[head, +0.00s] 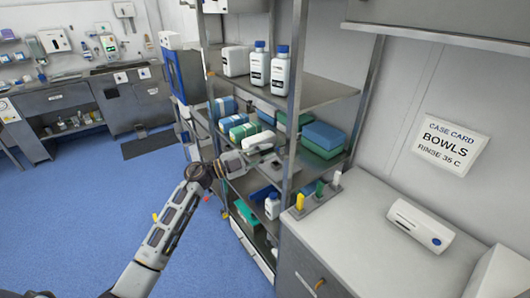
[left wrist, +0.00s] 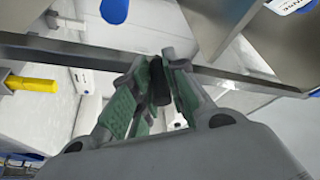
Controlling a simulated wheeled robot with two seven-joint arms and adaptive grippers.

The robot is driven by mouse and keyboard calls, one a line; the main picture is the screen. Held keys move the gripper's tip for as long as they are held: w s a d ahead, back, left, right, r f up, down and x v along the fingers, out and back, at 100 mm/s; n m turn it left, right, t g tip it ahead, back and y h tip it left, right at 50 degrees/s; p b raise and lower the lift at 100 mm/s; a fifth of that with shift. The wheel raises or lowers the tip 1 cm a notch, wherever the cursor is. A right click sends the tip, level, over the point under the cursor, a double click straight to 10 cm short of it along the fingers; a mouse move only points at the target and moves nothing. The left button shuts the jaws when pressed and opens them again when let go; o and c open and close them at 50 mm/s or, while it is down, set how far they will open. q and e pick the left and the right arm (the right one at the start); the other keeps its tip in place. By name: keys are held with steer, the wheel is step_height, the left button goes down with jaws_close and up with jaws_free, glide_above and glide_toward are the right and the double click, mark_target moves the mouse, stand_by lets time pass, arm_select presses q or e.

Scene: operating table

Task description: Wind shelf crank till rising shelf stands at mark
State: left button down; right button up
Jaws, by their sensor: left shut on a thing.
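A steel shelf rack (head: 298,110) stands in the middle of the head view, with an upper shelf (head: 320,92) and lower shelves behind its front post. My left gripper (head: 270,150) reaches in from the left at the rack's front. In the left wrist view its green-padded fingers (left wrist: 157,92) are closed on a small dark handle (left wrist: 160,78), which looks like the crank grip. The rest of the crank is mostly hidden by the fingers. I cannot tell which shelf is the rising one, and I cannot make out the mark. My right gripper is not in view.
White bottles with blue caps (head: 281,72) stand on the upper shelf; blue and green packs (head: 322,138) lie below. Yellow, green and white pegs (head: 318,188) stand beside the rack. A counter (head: 375,240) holds a white box (head: 420,226). A card (head: 450,146) reads "BOWLS". Blue floor is open at left.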

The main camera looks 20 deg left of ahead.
arm_select(q)
steer(key=shift+d+r+m+g+p, duration=0.1)
steer(key=shift+r+m+g+p, duration=0.35)
steer(key=shift+m, duration=0.75)
steer(key=shift+s+d+r+m+g+y+p, duration=0.15)
steer(key=shift+r+m+g+y, duration=0.1)
steer(key=shift+m, duration=0.35)
steer(key=shift+s+r+m+g+y+p, duration=0.1)
steer(key=shift+r+m+y+p, duration=0.1)
steer(key=shift+m, duration=0.4)
steer(key=m, duration=0.1)
steer(key=m+p, duration=0.1)
steer(key=shift+s+d+r+m+g+y, duration=0.2)
steer(key=shift+d+r+m+g+y, duration=0.1)
steer(key=shift+d+r+y, duration=0.05)
steer(key=shift+s+d+r+m+y+p, duration=0.15)
steer(key=shift+m+y+p, duration=0.1)
steer(key=shift+m, duration=0.25)
steer(key=shift+s+d+m+y+p, duration=0.15)
steer(key=shift+m+p, duration=0.1)
steer(key=shift+m, duration=0.25)
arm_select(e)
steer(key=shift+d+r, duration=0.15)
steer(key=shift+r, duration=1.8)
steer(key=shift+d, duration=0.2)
